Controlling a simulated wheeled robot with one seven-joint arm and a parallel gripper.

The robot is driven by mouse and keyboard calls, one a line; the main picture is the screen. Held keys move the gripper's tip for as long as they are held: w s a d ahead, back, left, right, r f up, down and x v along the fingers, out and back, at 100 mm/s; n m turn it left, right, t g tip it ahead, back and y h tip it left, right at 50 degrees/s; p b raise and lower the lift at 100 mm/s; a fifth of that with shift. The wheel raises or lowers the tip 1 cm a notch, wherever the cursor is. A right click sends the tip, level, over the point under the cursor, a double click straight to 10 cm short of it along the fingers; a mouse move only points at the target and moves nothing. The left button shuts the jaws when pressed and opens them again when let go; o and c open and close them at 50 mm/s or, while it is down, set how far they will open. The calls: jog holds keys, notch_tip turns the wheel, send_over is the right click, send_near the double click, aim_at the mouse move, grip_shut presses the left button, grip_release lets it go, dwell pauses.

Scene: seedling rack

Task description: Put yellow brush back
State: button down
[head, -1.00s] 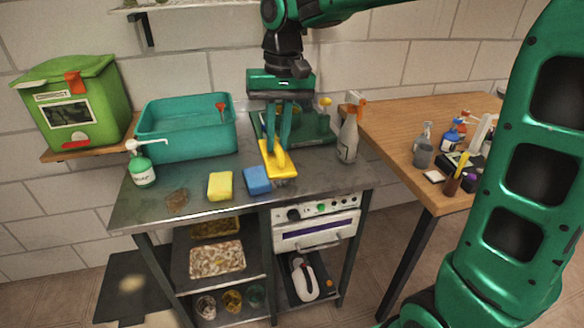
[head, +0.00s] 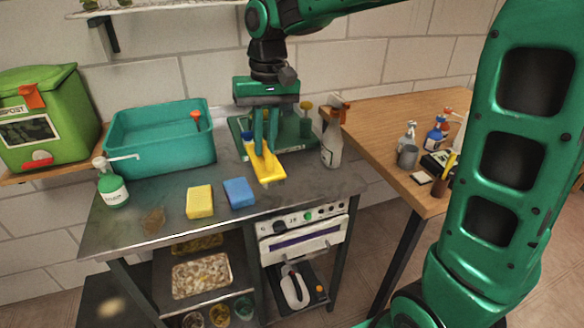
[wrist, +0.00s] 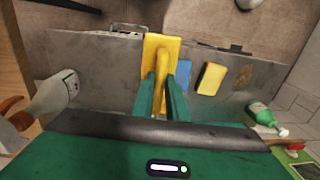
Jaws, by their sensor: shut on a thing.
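The yellow brush (head: 268,168) is in my gripper (head: 262,147), above or at the back half of the metal counter; I cannot tell whether it touches the top. In the wrist view, the green fingers (wrist: 163,92) are shut on the handle of the brush (wrist: 153,48), and its flat yellow part extends beyond the fingertips. A green stand or tray (head: 298,135) is behind and right of the gripper, partly hidden. A yellowish knob (head: 306,106) shows above it.
The metal counter (head: 170,210) also holds a yellow sponge (head: 200,202), a blue sponge (head: 239,193), a soap bottle (head: 112,188), a teal basin (head: 160,150) and a spray bottle (head: 331,142). A wooden table (head: 390,125) with several items is at the right.

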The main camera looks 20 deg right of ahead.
jog(key=shift+w+d+f, duration=0.55)
jog(key=shift+d+f, duration=0.8)
jog(key=shift+f, duration=0.2)
jog(key=shift+w+d+f, duration=0.5)
jog(key=shift+d+f, duration=0.8)
jog(key=shift+f, duration=0.2)
jog(key=shift+w+d+f, duration=0.55)
jog(key=shift+d+f, duration=0.8)
jog(key=shift+f, duration=0.2)
jog(key=c, duration=1.7)
grip_release()
jog(key=shift+c, duration=0.2)
notch_tip(320, 180, up, 12)
jog(key=d, duration=0.1)
jog(key=s+d+f+m, duration=0.2)
jog(key=s+d, duration=0.3)
jog(key=s, duration=0.5)
jog(key=s+d+f+m, duration=0.2)
jog(key=s+d+f, duration=0.2)
jog(key=s, duration=0.6)
jog(key=s+d+f+m, duration=0.2)
jog(key=s+d+f, duration=0.2)
jog(key=s+d, duration=0.3)
jog(key=s, duration=0.3)
jog(key=shift+s+d+h, duration=0.2)
jog(key=shift+s+h, duration=0.05)
jog(key=shift+h, duration=0.15)
